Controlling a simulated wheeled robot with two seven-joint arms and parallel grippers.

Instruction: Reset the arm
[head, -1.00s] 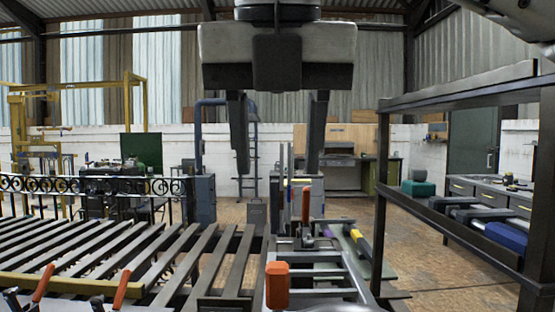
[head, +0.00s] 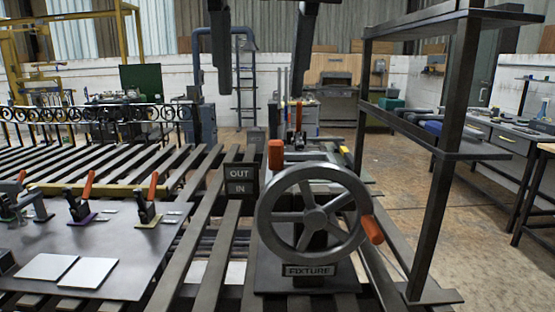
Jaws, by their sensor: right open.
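My right gripper (head: 262,50) hangs at the top of the head view, with only its two dark fingers showing. The fingers are wide apart with nothing between them, above and beyond the handwheel. My left gripper is not in view. A grey handwheel (head: 313,213) with an orange handle (head: 371,229) stands upright on a base labelled FIXTURE (head: 309,270). An OUT/IN sign (head: 240,180) stands left of the wheel.
A dark plate (head: 95,245) at left carries toggle clamps with orange handles (head: 88,184) and two pale squares (head: 88,272). A slatted table (head: 190,170) runs beneath. A dark shelf rack (head: 450,150) stands at right. A scroll-topped railing (head: 95,113) is at back left.

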